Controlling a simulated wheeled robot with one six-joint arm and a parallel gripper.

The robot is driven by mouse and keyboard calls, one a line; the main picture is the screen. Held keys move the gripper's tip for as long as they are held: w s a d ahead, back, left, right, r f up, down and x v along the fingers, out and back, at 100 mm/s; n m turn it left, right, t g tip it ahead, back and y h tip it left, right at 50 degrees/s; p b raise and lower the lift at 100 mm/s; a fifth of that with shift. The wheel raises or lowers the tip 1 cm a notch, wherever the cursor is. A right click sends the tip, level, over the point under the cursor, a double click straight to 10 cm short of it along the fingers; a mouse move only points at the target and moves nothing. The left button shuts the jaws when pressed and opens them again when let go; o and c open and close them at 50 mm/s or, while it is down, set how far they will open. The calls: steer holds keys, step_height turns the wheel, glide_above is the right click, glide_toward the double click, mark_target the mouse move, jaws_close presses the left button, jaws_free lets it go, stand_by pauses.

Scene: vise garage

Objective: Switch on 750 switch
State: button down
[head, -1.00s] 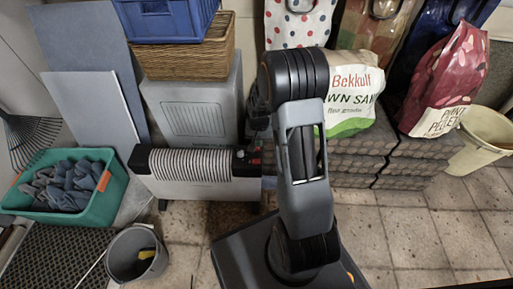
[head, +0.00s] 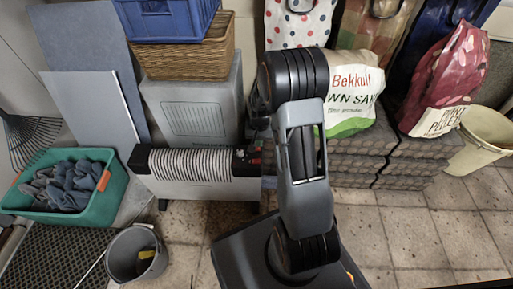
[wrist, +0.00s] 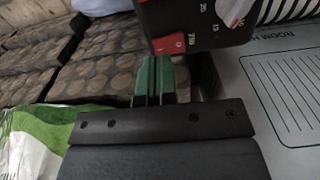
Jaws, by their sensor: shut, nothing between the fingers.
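The heater (head: 190,185) is a white radiator with ribbed top and a black control end (head: 248,160), standing left of my arm in the head view. In the wrist view its black control panel (wrist: 212,30) shows at the top, with a red switch (wrist: 168,43) beside the printed 750 and part of a pale dial. My gripper (wrist: 154,72) has green fingertips, close together and empty. The tips are just below the red switch in the picture; I cannot tell whether they touch it. In the head view my gripper is hidden behind my arm.
Stacked briquettes (head: 405,160) with a Bekkull bag (head: 355,95) and a red pellet bag (head: 445,80) stand to the right. A grey box (head: 195,105) is behind the heater. A green crate (head: 110,190) and a grey bucket (head: 135,255) are at left. Tiled floor is clear at right.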

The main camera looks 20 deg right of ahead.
steer(key=shift+f+b, duration=0.75)
steer(key=shift+f, duration=0.5)
stand_by(0.3)
steer(key=shift+r, duration=0.1)
steer(key=shift+r+p, duration=3.05)
steer(key=shift+r, duration=0.4)
steer(key=s+a+r+n+t+p, duration=0.1)
steer(key=s+r+p, duration=0.4)
steer(key=r+p, duration=0.6)
steer(key=s+a+r+n+t+p, duration=0.1)
steer(key=s+a+r+n+p, duration=0.2)
steer(key=r+p, duration=0.8)
steer(key=s+a+r+n+t+p, duration=0.1)
steer(key=s+a+r+p, duration=0.4)
steer(key=r, duration=2.7)
steer(key=s+p, duration=0.3)
steer(key=p, duration=0.3)
steer(key=shift+a+r+n+t, duration=0.25)
steer(key=shift+a+n+t, duration=0.05)
steer(key=shift+n, duration=0.1)
